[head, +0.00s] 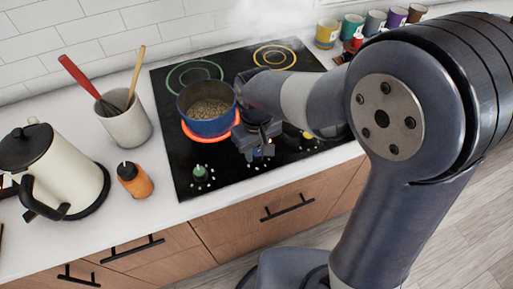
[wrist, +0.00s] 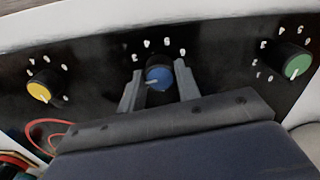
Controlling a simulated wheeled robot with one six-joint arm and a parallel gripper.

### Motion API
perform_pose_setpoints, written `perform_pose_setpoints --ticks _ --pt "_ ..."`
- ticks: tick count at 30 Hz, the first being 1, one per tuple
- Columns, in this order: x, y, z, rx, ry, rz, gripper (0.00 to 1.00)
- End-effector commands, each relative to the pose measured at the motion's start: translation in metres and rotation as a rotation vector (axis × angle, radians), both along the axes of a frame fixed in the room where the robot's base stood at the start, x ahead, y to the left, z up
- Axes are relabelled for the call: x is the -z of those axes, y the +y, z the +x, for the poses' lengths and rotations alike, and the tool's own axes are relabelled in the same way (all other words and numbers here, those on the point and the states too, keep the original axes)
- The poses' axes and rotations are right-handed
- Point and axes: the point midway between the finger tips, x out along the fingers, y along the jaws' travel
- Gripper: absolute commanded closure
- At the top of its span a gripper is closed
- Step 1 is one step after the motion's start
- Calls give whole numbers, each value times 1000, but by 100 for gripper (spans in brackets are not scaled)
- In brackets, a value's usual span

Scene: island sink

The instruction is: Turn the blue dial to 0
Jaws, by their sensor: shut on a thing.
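The blue dial (wrist: 158,73) sits on the black cooktop's control strip, with small white digits around it. In the wrist view my gripper (wrist: 159,82) has one finger on each side of the dial and is shut on it. A pale mark shows low on the dial's face, but I cannot read its setting for sure. In the head view my gripper (head: 260,146) is down at the cooktop's front edge, largely covering the dial.
The black cooktop (head: 235,178) also carries a yellow dial (wrist: 42,87) and a green dial (wrist: 291,62), one on each side. A blue pot (head: 209,126) stands on a red-glowing burner beside my gripper. An orange bottle (head: 135,181), utensil crock (head: 127,123) and kettle (head: 67,168) stand left.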

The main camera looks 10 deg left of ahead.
Motion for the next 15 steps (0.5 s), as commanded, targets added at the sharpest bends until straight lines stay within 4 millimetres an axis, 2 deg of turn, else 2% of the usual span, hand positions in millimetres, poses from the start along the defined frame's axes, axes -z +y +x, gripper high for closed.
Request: perform_pose_setpoints --ticks 8,15 --pt "0 0 0 -29 0 0 91" --pt "0 0 0 -154 0 0 91"
